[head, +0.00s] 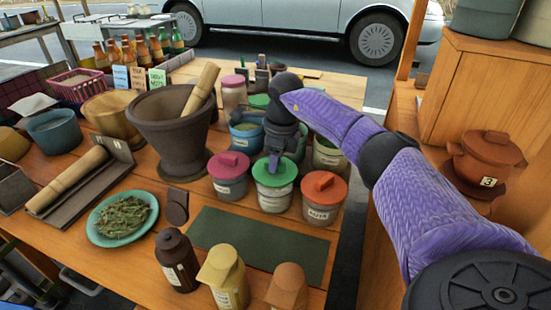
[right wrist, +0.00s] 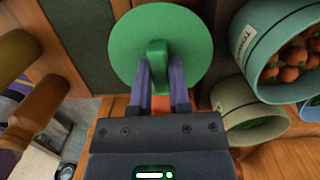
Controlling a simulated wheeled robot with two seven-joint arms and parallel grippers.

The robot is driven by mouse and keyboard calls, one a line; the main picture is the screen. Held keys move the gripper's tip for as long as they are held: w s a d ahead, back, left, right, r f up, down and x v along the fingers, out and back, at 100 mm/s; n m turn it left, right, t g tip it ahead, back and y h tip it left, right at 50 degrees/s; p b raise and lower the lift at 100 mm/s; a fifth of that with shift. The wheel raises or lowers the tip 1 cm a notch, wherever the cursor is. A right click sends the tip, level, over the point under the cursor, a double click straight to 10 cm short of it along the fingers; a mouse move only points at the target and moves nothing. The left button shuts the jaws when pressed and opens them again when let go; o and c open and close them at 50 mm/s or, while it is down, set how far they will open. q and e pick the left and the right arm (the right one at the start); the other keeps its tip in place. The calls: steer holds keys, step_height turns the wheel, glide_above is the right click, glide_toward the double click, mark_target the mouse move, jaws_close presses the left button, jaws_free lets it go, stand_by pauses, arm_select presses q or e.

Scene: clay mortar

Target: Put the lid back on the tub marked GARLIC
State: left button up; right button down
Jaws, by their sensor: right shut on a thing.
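My right gripper (head: 274,160) points down and is shut on the upright handle of a round green lid (head: 274,174). In the right wrist view the two fingers (right wrist: 162,82) pinch the fin of the lid (right wrist: 125,42). In the head view the lid is level over a pale tub (head: 273,200) with a white label too small to read. It sits on the rim or just above it; I cannot tell which. The wrist view hides the tub beneath. My left gripper is not in view.
A pink-lidded tub (head: 228,166) stands left and a red-lidded tub (head: 324,188) right, both close. Behind are an open blue tub (head: 247,134) and an open green tub (head: 329,153). A dark mortar (head: 178,128) stands further left. A green mat (head: 258,243) lies clear in front.

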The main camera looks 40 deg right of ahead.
steer(key=shift+f, duration=0.15)
stand_by(0.8)
steer(key=shift+p, duration=0.35)
steer(key=c, duration=0.8)
jaws_free()
steer(key=o, duration=0.7)
steer(key=shift+o, duration=0.4)
